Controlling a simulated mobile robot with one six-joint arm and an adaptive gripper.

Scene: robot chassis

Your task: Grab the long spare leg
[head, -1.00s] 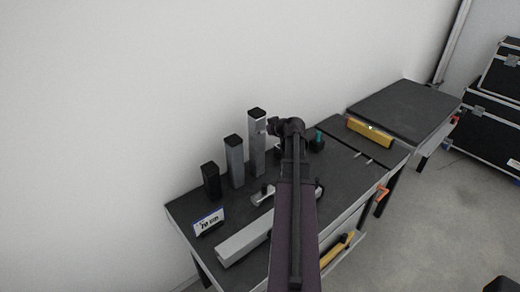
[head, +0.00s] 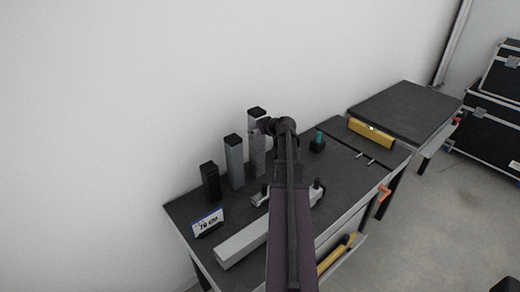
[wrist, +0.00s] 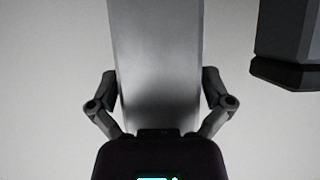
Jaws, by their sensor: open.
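The long spare leg (head: 257,158) is the tallest of three square upright posts on the dark workbench, grey with a black cap. My gripper (head: 265,127) is at its upper part, coming from the right. In the wrist view the long spare leg (wrist: 157,50) stands between the two spread fingers of my gripper (wrist: 158,90). The fingers are open, one on each side; I cannot tell whether either touches it. A medium grey leg (head: 234,162) and a short black leg (head: 210,183) stand to its left.
A dark-capped post (wrist: 285,45) is close by at upper right in the wrist view. A number sign (head: 208,222) and a long silver bar (head: 242,241) lie nearer on the workbench (head: 185,210). A teal-topped item (head: 319,141) stands to the right. The white wall is behind.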

